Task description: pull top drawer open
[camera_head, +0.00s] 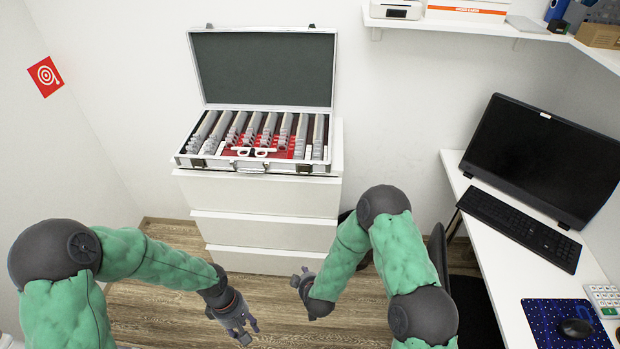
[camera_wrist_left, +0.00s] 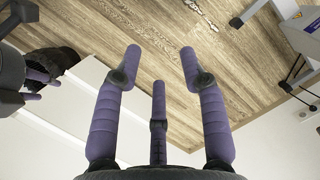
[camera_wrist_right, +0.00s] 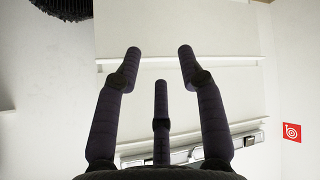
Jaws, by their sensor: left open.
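The white drawer cabinet (camera_head: 268,232) stands against the back wall with drawers stacked one above another. Its top drawer (camera_head: 258,196) looks shut, directly under an open case; its front also shows in the right wrist view (camera_wrist_right: 228,95). My left gripper (camera_head: 248,331) is open and empty, low in front of the cabinet and apart from it. Its spread fingers show in the left wrist view (camera_wrist_left: 162,52). My right gripper (camera_head: 298,281) is near the lower drawers in the picture. In the right wrist view its fingers (camera_wrist_right: 160,52) are spread and empty, facing the drawer fronts; contact cannot be told.
The open lens case (camera_head: 328,165) rests on the cabinet with its lid up. A white desk (camera_head: 505,290) with a monitor (camera_head: 540,155) and keyboard (camera_head: 520,225) stands at the right. A dark chair (camera_head: 470,310) is beside my right arm. Wood floor (camera_head: 175,310) is free at the left.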

